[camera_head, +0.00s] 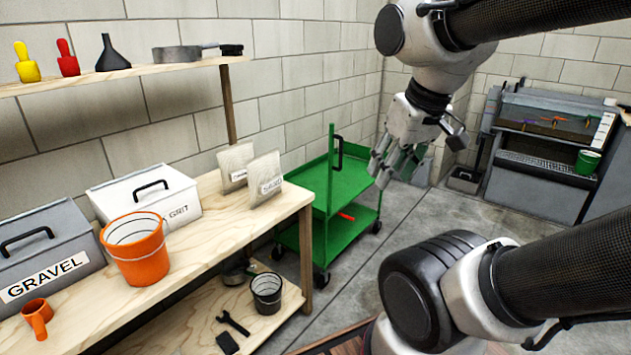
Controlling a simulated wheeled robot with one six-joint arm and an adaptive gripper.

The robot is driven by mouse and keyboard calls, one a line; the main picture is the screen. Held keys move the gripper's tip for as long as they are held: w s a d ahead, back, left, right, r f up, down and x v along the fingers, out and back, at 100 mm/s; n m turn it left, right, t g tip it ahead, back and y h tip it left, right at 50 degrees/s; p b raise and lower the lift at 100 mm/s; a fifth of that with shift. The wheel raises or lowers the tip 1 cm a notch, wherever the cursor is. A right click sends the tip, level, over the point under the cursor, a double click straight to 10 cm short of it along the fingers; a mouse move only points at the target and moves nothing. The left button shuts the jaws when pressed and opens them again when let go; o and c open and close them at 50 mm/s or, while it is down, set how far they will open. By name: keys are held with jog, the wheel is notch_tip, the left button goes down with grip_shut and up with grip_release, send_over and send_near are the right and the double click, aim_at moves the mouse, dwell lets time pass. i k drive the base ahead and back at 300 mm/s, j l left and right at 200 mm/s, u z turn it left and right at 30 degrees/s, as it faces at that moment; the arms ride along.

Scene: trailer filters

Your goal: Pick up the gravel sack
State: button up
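Two pale sacks stand upright side by side at the right end of the wooden workbench (215,235). The nearer sack (265,170) has a white label low on its front; its lettering is too small to read surely. The other sack (236,158) stands just behind and left, also labelled, its print unclear. I cannot tell for certain which is the gravel sack. My gripper (384,172) hangs in the air to the right of both sacks, well apart from them, near the green cart. Its fingers point down and look spread, with nothing between them.
A green cart (338,185) stands beyond the bench end. A shelf (120,75) runs above.

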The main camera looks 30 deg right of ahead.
aim_at(231, 159)
jog(key=i+j, duration=0.15)
jog(key=i, duration=0.4)
jog(key=i+j+z, duration=0.15)
jog(key=i, duration=0.45)
jog(key=i+l+u, duration=0.15)
jog(key=l+u, duration=0.2)
jog(key=i+l+u, duration=0.1)
jog(key=l+u, duration=0.55)
jog(key=l, duration=0.2)
